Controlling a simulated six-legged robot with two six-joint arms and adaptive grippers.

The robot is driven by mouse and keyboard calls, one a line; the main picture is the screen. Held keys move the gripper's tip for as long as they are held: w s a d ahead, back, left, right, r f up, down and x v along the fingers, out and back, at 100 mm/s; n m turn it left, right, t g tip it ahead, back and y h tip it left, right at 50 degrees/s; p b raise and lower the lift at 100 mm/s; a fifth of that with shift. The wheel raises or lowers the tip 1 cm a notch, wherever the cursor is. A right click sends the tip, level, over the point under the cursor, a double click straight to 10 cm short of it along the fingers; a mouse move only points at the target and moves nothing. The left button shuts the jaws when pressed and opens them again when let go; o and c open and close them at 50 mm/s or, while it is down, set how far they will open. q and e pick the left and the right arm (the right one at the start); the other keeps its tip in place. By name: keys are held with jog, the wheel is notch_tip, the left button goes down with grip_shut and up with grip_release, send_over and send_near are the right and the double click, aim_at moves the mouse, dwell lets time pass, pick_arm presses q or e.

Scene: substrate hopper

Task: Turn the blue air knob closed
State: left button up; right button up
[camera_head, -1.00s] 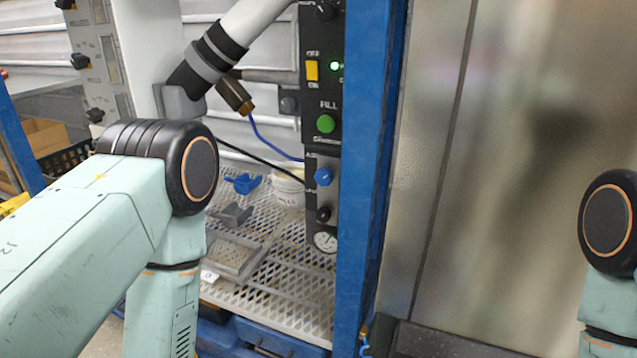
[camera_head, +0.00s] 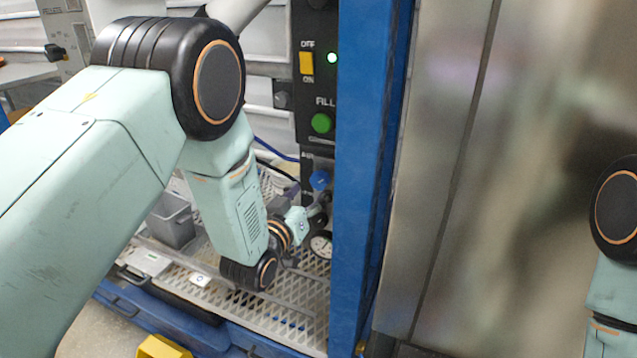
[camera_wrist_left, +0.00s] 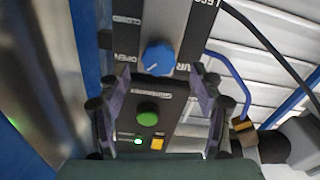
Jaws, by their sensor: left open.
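The blue air knob (camera_head: 320,180) sits low on the black control panel, below the green fill button. The left wrist view shows the blue knob (camera_wrist_left: 158,59) upside down, with white lettering, including OPEN, beside it. My left gripper (camera_head: 316,206) is just below and close to the knob in the head view, small and partly dark against the panel. In the left wrist view my left gripper (camera_wrist_left: 163,76) has its fingers apart, one on each side of the knob's line. I see no clear contact. My right gripper is out of view; only part of that arm shows.
The panel (camera_head: 313,105) also carries a yellow switch (camera_head: 306,63), a lit green lamp and the green button (camera_head: 321,123). A round gauge (camera_head: 321,245) is below. A blue post (camera_head: 362,160) stands close on the right. A grey bin (camera_head: 172,222) sits on the perforated shelf.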

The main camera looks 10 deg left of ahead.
aim_at(318, 183)
pick_arm(q)
jog(key=w, duration=0.1)
jog(key=w+d, duration=0.1)
jog(key=w, duration=0.1)
jog(key=shift+w+f+b, duration=0.1)
jog(key=shift+w+b, duration=0.15)
jog(key=shift+b, duration=0.1)
jog(key=shift+w, duration=0.55)
jog(key=shift+d, duration=0.1)
jog(key=shift+c, duration=0.2)
jog(key=c, duration=1.1)
